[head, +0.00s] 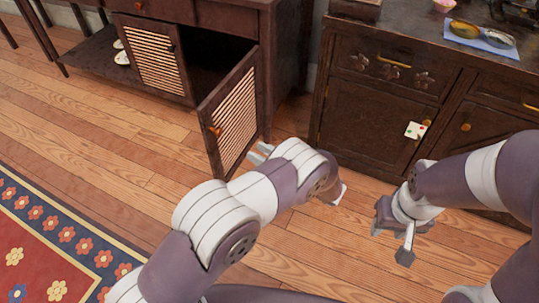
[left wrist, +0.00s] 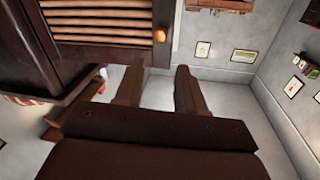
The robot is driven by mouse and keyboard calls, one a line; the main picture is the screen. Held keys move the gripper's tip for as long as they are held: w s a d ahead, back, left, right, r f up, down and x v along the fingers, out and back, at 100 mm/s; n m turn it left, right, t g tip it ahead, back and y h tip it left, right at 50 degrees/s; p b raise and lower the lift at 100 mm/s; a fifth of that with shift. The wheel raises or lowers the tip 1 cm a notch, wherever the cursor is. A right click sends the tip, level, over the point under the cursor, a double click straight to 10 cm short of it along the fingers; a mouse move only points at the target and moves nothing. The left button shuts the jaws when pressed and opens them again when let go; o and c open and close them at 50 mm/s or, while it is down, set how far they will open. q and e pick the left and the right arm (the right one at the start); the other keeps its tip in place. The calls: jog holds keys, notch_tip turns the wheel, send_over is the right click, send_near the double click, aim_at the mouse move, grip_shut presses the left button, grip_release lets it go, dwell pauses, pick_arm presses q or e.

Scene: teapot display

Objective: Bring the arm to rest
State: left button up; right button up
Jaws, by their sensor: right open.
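My left arm comes in from the bottom of the head view. My left gripper (head: 260,153) is partly hidden behind the arm, close to the open slatted cabinet door (head: 236,115). In the left wrist view its two fingers (left wrist: 157,85) stand apart with nothing between them. A slatted door with a round orange knob (left wrist: 160,36) shows just beyond them. I cannot tell whether the gripper touches the door. My right gripper (head: 391,243) hangs open and empty over the wooden floor, in front of the right cabinet.
The dark cabinet (head: 190,20) has its right door swung out. Another dark cabinet (head: 365,125) stands at the right, with a card on its door and a blue cloth (head: 483,40) on top. A patterned rug (head: 60,240) lies at the lower left. The floor (head: 120,150) between is clear.

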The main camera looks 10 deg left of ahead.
jog(key=shift+d, duration=0.2)
dwell(0.4)
